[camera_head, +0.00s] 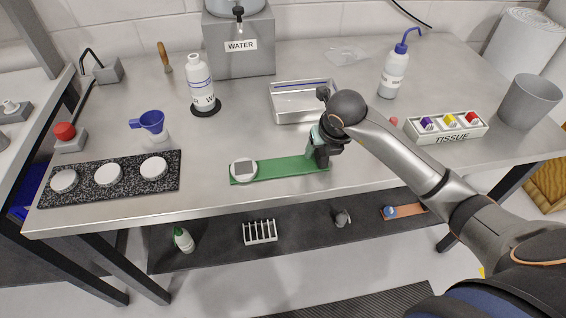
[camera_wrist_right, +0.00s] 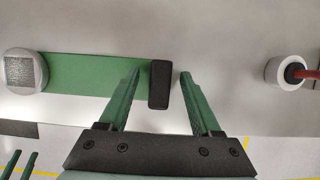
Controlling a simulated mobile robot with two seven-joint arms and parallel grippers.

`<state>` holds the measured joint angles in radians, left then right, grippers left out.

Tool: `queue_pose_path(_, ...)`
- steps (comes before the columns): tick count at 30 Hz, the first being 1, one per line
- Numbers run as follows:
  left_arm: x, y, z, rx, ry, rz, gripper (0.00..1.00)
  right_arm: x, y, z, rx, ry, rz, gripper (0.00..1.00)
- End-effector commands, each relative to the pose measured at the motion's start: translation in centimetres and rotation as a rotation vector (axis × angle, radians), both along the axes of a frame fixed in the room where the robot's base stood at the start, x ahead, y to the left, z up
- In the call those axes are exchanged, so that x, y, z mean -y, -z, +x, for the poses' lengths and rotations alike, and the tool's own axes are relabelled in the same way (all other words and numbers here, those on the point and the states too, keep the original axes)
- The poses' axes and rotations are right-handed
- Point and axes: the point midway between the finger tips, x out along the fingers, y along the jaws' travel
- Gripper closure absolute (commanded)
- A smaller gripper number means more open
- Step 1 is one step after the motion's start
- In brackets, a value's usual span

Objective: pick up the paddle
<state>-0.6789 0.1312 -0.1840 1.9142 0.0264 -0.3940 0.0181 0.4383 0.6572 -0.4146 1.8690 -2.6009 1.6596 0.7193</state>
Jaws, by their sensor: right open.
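The paddle appears to be the flat green strip (camera_head: 280,168) on the steel bench. A white disc (camera_head: 243,170) with a grey square is at its left end. In the right wrist view the strip (camera_wrist_right: 90,75) has the disc (camera_wrist_right: 24,71) at left and an upright black block (camera_wrist_right: 159,85) at its right end. My right gripper (camera_head: 318,157) is over that right end, largely hiding the block in the head view. In the wrist view its open green fingers (camera_wrist_right: 160,74) stand on either side of the block. Two green prongs (camera_wrist_right: 20,164) at lower left may be my left gripper.
A steel tray (camera_head: 300,115) stands behind the paddle. A speckled plate (camera_head: 130,190) with white discs lies to the left, and a tissue box (camera_head: 450,130) stands to the right.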

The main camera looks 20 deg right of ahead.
Motion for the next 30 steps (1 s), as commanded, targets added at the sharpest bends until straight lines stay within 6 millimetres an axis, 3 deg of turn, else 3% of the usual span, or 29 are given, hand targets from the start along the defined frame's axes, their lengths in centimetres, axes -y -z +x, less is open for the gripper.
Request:
queue_pose_path(2, 0.01, 0.01, 0.01, 0.000, 0.000, 0.000, 0.35, -0.02, 0.00, -0.02, 0.000, 0.000, 0.000, 0.35)
queue_pose_path(19, 0.01, 0.01, 0.01, 0.000, 0.000, 0.000, 0.35, -0.02, -0.06, -0.02, 0.000, 0.000, 0.000, 0.98)
queue_pose_path(30, 0.01, 0.00, 0.01, 0.000, 0.000, 0.000, 0.35, -0.02, -0.13, 0.01, 0.001, 0.001, 0.001, 1.00)
